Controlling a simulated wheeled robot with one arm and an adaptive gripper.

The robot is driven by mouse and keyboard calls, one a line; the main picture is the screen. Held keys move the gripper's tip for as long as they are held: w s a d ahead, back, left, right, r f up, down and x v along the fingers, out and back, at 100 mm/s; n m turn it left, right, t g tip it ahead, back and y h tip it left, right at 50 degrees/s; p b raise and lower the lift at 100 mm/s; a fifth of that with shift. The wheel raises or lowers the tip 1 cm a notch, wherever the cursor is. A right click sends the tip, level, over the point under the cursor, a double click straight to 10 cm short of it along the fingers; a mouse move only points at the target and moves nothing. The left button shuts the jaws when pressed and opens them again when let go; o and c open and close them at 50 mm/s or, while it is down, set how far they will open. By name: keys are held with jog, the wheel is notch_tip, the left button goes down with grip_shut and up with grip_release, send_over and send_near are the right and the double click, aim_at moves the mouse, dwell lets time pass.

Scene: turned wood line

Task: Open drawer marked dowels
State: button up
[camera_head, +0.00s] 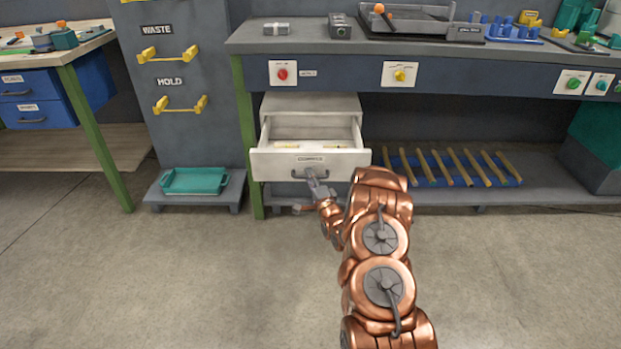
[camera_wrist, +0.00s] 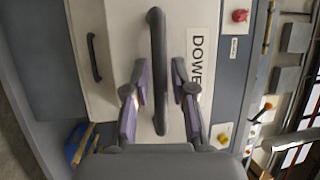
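The white drawer (camera_head: 270,166) under the workbench is pulled out, and pale pieces show inside it. Its front label is small in the head view; in the wrist view the label (camera_wrist: 197,62) reads "DOWE", with the rest hidden behind a finger. The dark bar handle (camera_wrist: 157,50) runs between my fingers. My gripper (camera_head: 312,178) is at the drawer front, and in the wrist view my gripper (camera_wrist: 159,75) is open around the handle, with a gap visible on each side.
A second handle (camera_wrist: 93,57) sits on the cabinet below this drawer. A blue tray (camera_head: 400,166) with several wooden rods lies on the low shelf at right. A green tray (camera_head: 195,181) stands at left. The floor in front is clear.

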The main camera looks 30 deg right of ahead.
jog(key=shift+s, duration=0.15)
jog(key=s+a+f, duration=0.1)
jog(key=s+f, duration=0.1)
jog(key=s, duration=0.9)
jog(key=shift+s+a, duration=0.15)
jog(key=shift+s, duration=0.1)
